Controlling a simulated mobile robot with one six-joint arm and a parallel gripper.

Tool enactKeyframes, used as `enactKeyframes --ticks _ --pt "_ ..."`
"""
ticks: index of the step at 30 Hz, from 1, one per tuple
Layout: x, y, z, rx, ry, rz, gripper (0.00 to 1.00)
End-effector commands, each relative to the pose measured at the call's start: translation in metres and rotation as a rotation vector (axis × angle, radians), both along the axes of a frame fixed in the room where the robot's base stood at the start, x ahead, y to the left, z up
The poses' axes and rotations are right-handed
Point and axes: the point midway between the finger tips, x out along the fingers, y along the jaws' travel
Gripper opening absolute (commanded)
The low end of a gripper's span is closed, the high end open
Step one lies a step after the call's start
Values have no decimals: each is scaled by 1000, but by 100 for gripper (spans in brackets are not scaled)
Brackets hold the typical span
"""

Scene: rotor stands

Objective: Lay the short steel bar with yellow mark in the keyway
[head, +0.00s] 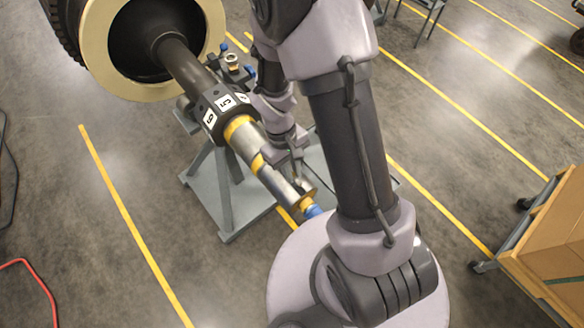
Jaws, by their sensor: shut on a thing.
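The rotor shaft (273,181) runs diagonally from the big dark rotor with a cream ring (96,75) down to a blue-tipped end (312,210). Its silver part has yellow bands. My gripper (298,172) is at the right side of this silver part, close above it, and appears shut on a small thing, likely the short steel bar. The bar and its yellow mark are too small and too hidden to make out. The keyway cannot be made out clearly either. I cannot tell whether the bar touches the shaft.
A dark collar with white number labels (225,104) sits on the shaft. A grey stand (222,207) is below. Small fittings with blue parts (232,62) stand behind the collar. A wooden cart (550,240) is at the right. The floor at the left is mostly clear.

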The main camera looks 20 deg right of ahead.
Motion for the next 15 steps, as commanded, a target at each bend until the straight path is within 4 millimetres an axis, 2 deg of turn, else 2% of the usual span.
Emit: enactKeyframes --ticks 1,3,15 --pt "0 0 -9 0 0 0 0" --pt "0 0 -14 0 0 0 0" --pt "0 0 -13 0 -1 -1 0"
